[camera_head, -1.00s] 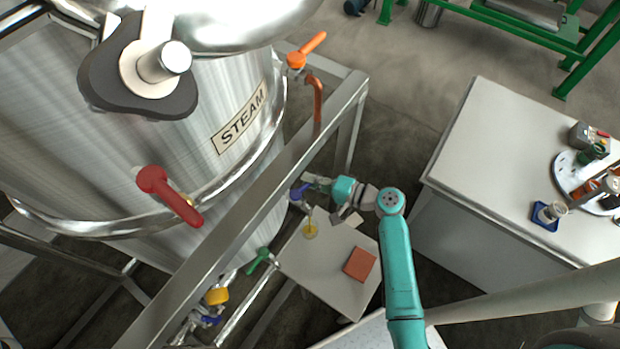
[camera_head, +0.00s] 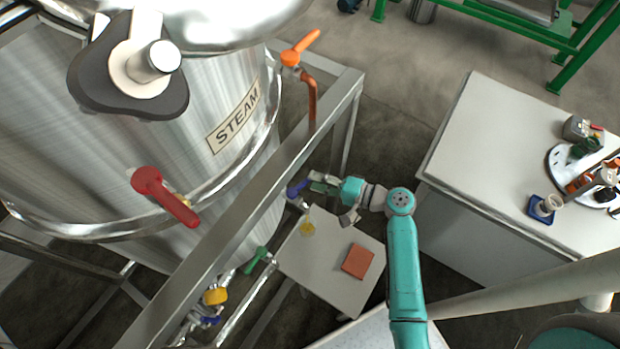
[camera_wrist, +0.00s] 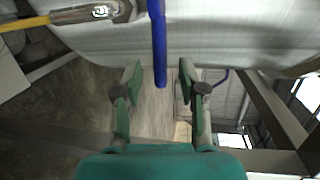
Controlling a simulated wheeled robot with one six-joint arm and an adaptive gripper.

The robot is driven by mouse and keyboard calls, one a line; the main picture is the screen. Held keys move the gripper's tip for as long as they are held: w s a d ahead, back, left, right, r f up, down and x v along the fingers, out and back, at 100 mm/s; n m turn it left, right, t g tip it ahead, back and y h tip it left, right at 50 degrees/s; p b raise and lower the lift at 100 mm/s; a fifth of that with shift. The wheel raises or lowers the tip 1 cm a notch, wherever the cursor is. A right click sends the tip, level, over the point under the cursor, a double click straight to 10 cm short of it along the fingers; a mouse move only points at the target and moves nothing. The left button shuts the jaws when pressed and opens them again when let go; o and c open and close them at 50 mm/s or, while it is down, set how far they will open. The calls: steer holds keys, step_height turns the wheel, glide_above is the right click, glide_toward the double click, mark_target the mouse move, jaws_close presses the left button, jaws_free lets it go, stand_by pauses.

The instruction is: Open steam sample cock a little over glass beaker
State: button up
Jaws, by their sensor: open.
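The tank marked STEAM (camera_head: 234,120) fills the left of the head view. Low on its near side is a cock with a blue lever (camera_head: 297,189). In the wrist view the blue lever (camera_wrist: 158,45) hangs upright between my fingers, with a visible gap on both sides. My gripper (camera_head: 318,181) is open at the lever and holds nothing. A small glass beaker (camera_head: 307,229) with yellowish contents stands on the small white table, below the cock. The cock's outlet is too small to make out.
An orange-red block (camera_head: 357,261) lies on the small table (camera_head: 330,277). A steel frame rail (camera_head: 250,189) runs between the tank and my arm. Green (camera_head: 256,259), red (camera_head: 165,197) and orange (camera_head: 300,47) handles stick out nearby. A white bench (camera_head: 490,150) stands to the right.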

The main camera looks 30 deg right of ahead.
steer(key=v, duration=0.8)
steer(key=shift+s+d, duration=0.25)
steer(key=shift+s, duration=0.05)
